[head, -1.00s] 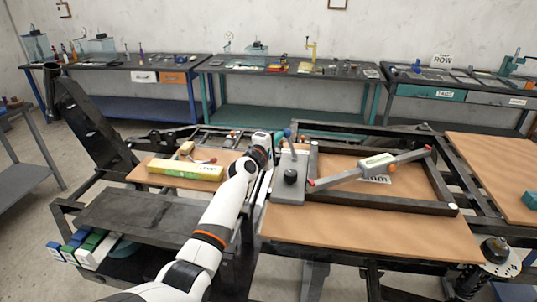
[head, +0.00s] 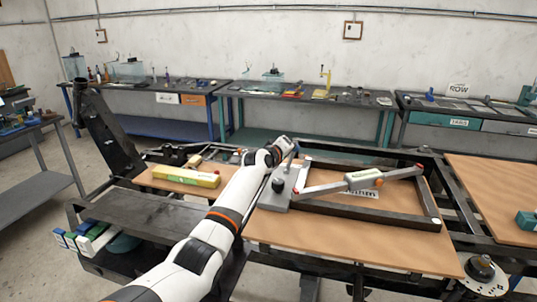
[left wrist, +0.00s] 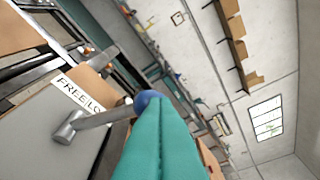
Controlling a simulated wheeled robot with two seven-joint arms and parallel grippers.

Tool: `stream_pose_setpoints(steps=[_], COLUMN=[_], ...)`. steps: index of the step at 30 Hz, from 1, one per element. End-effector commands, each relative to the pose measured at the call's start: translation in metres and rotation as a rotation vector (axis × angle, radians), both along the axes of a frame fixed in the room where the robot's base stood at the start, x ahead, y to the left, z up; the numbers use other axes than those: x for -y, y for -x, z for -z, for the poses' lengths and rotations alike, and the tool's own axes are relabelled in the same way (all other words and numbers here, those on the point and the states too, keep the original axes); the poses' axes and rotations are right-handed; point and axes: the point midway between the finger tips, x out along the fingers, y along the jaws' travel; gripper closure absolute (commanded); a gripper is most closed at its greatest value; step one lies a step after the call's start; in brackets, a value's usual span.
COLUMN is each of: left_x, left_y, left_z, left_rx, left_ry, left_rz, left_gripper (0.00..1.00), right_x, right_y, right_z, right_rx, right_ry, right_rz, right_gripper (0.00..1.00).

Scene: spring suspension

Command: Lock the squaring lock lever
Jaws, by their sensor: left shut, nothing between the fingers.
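The squaring lock lever is a grey rod (left wrist: 100,117) with a blue ball knob (left wrist: 145,100), seen in the left wrist view on a grey plate. A white label (left wrist: 82,92) beside it reads "FREE/LO…", the rest being hidden. My left gripper (left wrist: 160,105) is shut, its teal fingers in front of the knob and covering part of it; I cannot tell if they touch. In the head view my left gripper (head: 286,147) is at the grey lock plate (head: 276,196), at the frame's left end. My right gripper is not in view.
A dark rectangular frame (head: 370,211) lies on the brown board (head: 330,243), with a grey bar tool (head: 363,180) across it. A black knob (head: 278,185) stands on the lock plate. Workbenches line the back wall.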

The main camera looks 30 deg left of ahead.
Motion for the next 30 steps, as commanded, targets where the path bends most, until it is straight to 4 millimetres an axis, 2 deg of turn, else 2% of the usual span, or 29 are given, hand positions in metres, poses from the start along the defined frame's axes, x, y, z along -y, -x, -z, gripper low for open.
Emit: stream_pose_setpoints(steps=[5,30], left_x=[0.003,0.005], left_y=[-0.001,-0.001], left_z=[0.004,0.005], left_rx=[-0.003,-0.002], left_ry=[0.005,0.007], left_rz=[0.000,-0.001], left_gripper=[1.00,1.00], right_x=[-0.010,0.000], right_y=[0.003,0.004], right_z=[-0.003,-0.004], right_rx=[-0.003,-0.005], right_ry=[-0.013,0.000], right_rz=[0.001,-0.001], right_gripper=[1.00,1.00])
